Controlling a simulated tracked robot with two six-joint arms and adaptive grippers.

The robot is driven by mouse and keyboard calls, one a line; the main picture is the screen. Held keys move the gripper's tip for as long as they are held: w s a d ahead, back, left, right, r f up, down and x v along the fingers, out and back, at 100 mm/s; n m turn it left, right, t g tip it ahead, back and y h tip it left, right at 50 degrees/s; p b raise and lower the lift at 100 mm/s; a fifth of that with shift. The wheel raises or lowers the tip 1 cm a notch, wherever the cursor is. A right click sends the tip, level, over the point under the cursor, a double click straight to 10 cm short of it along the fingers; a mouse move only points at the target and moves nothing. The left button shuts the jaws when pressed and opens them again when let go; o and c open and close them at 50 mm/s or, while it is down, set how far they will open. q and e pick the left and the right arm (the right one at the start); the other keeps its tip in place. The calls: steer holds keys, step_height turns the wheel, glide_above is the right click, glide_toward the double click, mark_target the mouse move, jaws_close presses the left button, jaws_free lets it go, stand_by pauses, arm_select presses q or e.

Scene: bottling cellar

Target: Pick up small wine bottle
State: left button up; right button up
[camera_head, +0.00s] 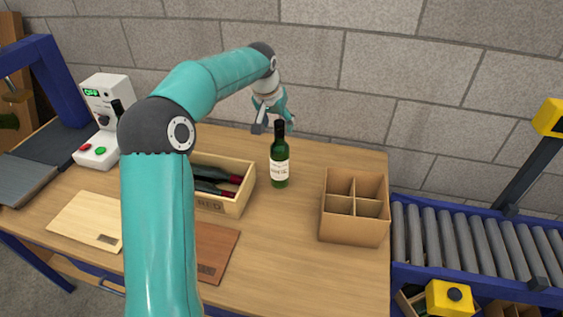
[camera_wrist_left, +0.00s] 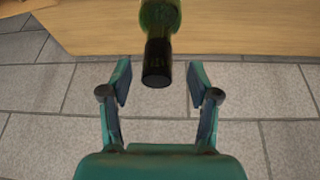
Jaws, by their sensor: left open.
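The small wine bottle (camera_head: 279,165) is dark green with a pale label and a black top. It stands upright on the wooden table (camera_head: 290,240), right of the wine crate. My left gripper (camera_head: 272,124) is open, at the height of the bottle's neck and beside or behind it in the head view. In the left wrist view the bottle (camera_wrist_left: 158,40) comes in from the top edge. Its black top lies between the spread fingers of the gripper (camera_wrist_left: 157,85), with a gap on each side. My right gripper is not in view.
A wooden crate (camera_head: 236,205) with lying bottles stands left of the bottle. A divided cardboard box (camera_head: 352,232), its visible cells empty, stands at the right. A white device (camera_head: 100,150) is at the left. Boards lie in front; a roller conveyor (camera_head: 470,245) runs at the right.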

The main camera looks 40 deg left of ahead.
mark_target(281, 132)
arm_select(q)
steer(key=p+x, duration=0.1)
steer(key=x, duration=0.4)
steer(key=shift+w+d, duration=0.1)
steer(key=shift+w, duration=0.05)
jaws_close()
steer(key=shift+r, duration=0.1)
